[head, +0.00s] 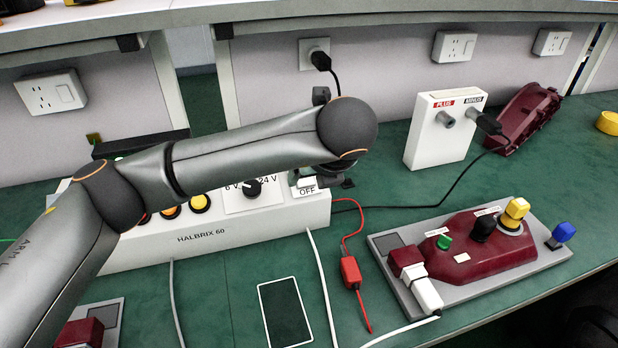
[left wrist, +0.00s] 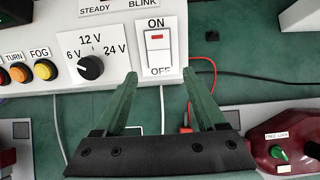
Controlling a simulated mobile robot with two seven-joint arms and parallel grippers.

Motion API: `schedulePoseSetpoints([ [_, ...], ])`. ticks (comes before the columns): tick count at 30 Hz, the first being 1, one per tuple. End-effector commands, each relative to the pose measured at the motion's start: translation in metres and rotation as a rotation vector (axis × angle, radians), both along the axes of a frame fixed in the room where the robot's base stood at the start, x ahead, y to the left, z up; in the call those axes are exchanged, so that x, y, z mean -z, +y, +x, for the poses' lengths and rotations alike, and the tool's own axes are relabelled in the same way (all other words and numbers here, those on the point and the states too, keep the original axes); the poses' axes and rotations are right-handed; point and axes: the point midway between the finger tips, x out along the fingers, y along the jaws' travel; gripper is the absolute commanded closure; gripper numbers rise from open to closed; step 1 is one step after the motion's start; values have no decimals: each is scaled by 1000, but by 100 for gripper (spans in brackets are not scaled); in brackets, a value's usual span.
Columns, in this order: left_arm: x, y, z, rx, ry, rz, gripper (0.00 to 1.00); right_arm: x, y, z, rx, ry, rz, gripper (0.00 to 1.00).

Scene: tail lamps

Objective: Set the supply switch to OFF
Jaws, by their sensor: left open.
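The supply switch (left wrist: 158,52) is a white rocker with a red mark near its upper end, between the labels ON and OFF, in the left wrist view. Which end is pressed in I cannot tell. In the head view my left arm hides most of the switch (head: 305,183); its OFF label shows on the white HALBRIX 60 box (head: 215,240). My left gripper (left wrist: 160,76) is open and empty, its two green fingers spread below the switch in the wrist picture. In the head view it is mostly hidden behind my wrist. My right gripper is not in view.
A voltage knob (left wrist: 90,67) sits left of the switch, beside coloured buttons (left wrist: 46,69). A maroon lamp fixture (head: 470,245) and a white PLUS/MINUS box (head: 440,135) stand right.

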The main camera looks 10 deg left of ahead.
Motion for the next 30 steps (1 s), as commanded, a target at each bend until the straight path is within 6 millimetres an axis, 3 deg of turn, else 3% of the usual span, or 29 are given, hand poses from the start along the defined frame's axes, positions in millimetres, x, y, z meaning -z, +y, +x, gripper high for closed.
schedulePoseSetpoints([
  [6,-42,-12,-28,4,-4,0,28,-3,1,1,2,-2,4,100],
  [12,-66,-18,-43,2,-5,1,28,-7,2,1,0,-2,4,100],
  [25,-71,-20,-49,-1,-1,1,28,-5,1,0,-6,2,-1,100],
  [30,-67,-32,-53,46,40,-45,47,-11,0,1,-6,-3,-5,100],
])
